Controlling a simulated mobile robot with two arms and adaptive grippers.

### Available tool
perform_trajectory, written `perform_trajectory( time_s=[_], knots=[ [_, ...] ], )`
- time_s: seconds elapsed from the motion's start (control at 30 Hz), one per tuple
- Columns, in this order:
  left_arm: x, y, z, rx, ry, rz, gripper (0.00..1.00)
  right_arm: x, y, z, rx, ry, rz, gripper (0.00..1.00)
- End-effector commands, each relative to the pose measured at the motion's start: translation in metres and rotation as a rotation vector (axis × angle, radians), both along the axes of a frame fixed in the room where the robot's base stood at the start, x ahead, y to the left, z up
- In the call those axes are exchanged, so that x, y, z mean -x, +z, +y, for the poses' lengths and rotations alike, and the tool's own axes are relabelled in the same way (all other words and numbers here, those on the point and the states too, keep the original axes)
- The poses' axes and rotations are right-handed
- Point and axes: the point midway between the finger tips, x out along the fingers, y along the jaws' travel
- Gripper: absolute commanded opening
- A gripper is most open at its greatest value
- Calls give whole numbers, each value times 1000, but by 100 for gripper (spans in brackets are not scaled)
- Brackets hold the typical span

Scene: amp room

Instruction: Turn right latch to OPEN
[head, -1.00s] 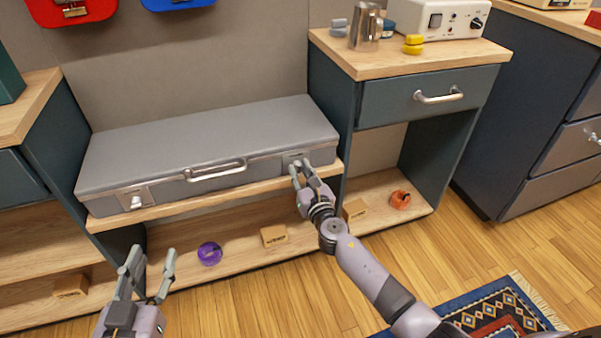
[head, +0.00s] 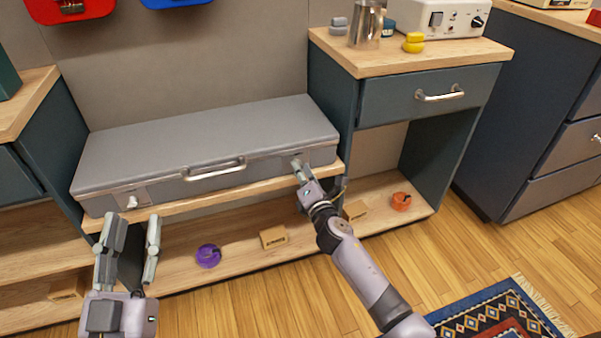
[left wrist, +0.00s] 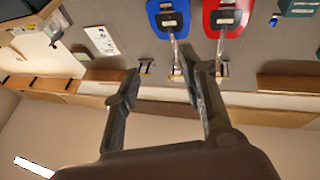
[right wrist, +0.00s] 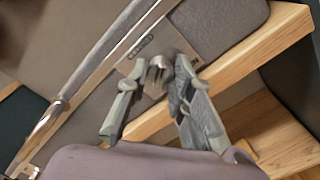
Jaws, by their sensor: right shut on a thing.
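A grey case (head: 205,135) lies closed on the wooden shelf. Its right latch (head: 297,162) is a small metal knob on a plate at the front right, and it also shows in the right wrist view (right wrist: 158,70). The left latch (head: 132,202) sits at the front left, with the handle (head: 213,169) between them. My right gripper (head: 299,168) is at the right latch and shut on it; in the right wrist view its fingers (right wrist: 156,78) stand on either side of the knob. My left gripper (head: 132,217) is open and empty in front of the case's left end.
The lower shelf holds a purple round object (head: 208,255), small cardboard boxes (head: 273,237) and an orange object (head: 401,201). A drawer cabinet (head: 425,95) stands right of the case. The wooden floor in front is clear up to a patterned rug (head: 490,315).

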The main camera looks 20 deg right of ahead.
Motion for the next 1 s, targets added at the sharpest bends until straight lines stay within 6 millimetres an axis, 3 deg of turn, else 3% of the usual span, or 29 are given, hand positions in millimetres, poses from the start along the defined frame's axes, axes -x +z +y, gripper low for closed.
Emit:
perform_trajectory(
  time_s=[0.5,1.0],
  knots=[
    [-1,0,-1,-1,-1,4,39,0,-2,-2,-435,-5,18,0],
    [-4,-11,2,-16,6,60,39,0,-3,-2,-594,-4,24,0]
  ],
)
